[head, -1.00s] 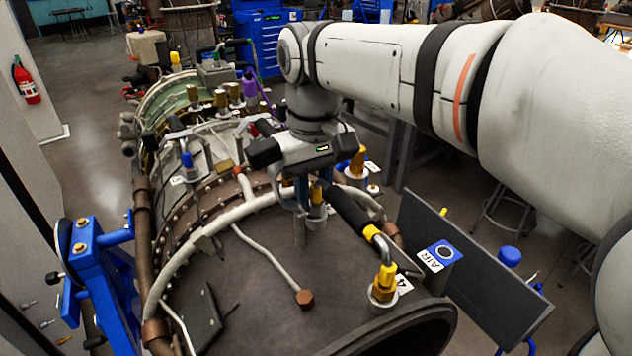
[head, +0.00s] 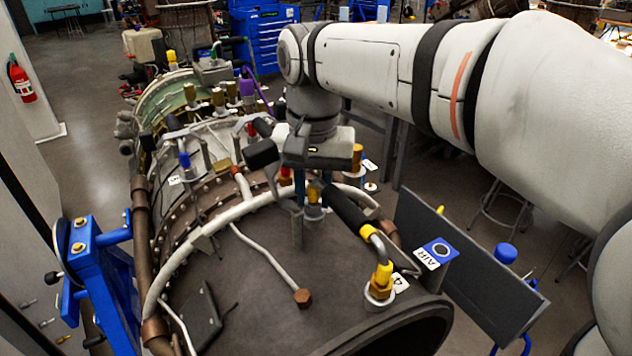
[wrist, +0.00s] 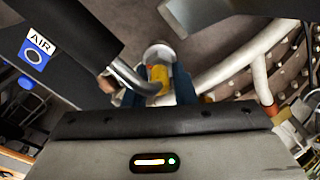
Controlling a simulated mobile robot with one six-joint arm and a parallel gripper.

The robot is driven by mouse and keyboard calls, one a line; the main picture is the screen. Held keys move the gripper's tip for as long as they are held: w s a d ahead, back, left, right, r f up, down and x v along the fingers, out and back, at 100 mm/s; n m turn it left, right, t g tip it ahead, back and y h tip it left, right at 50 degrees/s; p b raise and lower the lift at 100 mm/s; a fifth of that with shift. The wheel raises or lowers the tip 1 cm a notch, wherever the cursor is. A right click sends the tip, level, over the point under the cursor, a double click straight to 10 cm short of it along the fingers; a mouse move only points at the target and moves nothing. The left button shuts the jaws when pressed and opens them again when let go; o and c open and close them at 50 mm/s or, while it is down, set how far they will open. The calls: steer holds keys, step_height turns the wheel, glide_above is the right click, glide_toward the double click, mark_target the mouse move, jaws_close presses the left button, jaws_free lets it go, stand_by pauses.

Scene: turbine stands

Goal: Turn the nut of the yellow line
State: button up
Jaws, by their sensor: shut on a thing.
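The yellow line is a black hose (head: 347,209) with yellow collars and bent metal tube ends. One end comes down to a brass nut (head: 380,289) on a white stand marked 4. The other end reaches the fitting (head: 314,212) under my gripper (head: 313,190). In the wrist view, that end's bent tube and yellow collar (wrist: 158,80) lie between my blue fingers (wrist: 157,92). My gripper points down and is shut around the nut there, which the fingers and collar mostly hide.
An AIR sign (head: 437,253) stands right of the stand marked 4. Other capped fittings, a purple one (head: 246,84) and a blue one (head: 184,160), stand farther back. Pale pipes (head: 262,252) cross the dark casing (head: 330,260). A dark panel (head: 470,262) is at right.

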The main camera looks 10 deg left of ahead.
stand_by(0.4)
steer(key=o, duration=0.7)
steer(key=shift+r, duration=3.9)
